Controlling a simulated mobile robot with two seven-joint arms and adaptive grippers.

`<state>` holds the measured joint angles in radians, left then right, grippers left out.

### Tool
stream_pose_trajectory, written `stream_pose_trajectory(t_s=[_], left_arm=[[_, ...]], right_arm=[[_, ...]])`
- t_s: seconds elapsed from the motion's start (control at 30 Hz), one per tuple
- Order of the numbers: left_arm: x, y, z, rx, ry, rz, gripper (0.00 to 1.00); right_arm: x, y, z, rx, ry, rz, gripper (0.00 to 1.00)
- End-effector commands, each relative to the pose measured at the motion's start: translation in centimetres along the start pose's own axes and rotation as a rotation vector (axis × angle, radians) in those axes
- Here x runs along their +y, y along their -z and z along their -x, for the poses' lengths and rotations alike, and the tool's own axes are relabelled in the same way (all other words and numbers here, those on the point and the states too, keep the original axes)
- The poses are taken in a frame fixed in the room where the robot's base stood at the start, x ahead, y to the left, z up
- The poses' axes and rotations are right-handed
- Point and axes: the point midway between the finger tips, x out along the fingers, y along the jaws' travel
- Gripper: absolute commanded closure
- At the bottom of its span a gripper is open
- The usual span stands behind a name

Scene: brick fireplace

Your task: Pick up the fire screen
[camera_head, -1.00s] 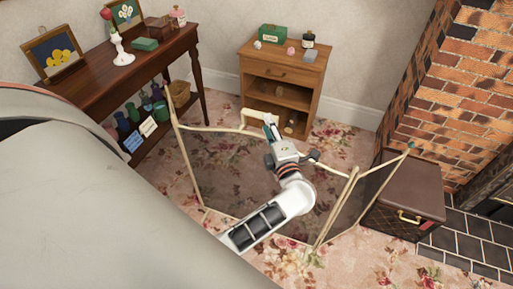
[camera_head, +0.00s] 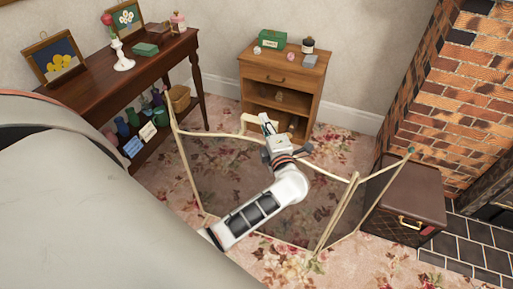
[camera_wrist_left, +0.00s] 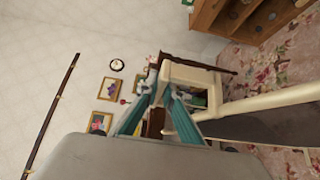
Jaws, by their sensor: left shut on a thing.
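The fire screen (camera_head: 240,175) stands on the floral carpet in the middle of the head view. It has a pale frame, dark see-through mesh and folded side panels. My left gripper (camera_head: 266,124) is at the handle on its top edge, shut on it. In the left wrist view the teal fingertips (camera_wrist_left: 168,88) close at the pale handle (camera_wrist_left: 192,76), with the screen's top rail running off to the right. My arm hides part of the central mesh. My right gripper is not in view.
A small wooden cabinet (camera_head: 281,75) stands behind the screen. A dark side table (camera_head: 110,80) with pictures and ornaments is at the left. A brown trunk (camera_head: 405,205) and the brick fireplace (camera_head: 460,90) are close to the screen's right panel.

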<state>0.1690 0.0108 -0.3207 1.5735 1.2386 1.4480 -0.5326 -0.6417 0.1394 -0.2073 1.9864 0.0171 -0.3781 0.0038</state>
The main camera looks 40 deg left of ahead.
Motion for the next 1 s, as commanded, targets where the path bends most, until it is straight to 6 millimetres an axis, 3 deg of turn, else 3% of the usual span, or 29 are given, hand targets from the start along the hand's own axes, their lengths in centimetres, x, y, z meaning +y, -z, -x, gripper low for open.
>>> stream_pose_trajectory(t_s=[0.23,0.37,1.0], left_arm=[[1.0,-0.1,-0.1,-0.002,-0.008,0.003,1.00],[2.5,-0.1,-0.1,-0.002,-0.010,0.007,1.00],[16.1,0.0,0.0,0.000,-0.012,0.008,1.00]], right_arm=[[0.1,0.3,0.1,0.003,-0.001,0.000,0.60],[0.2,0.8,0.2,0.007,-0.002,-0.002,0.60],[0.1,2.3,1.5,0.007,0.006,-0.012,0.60]])
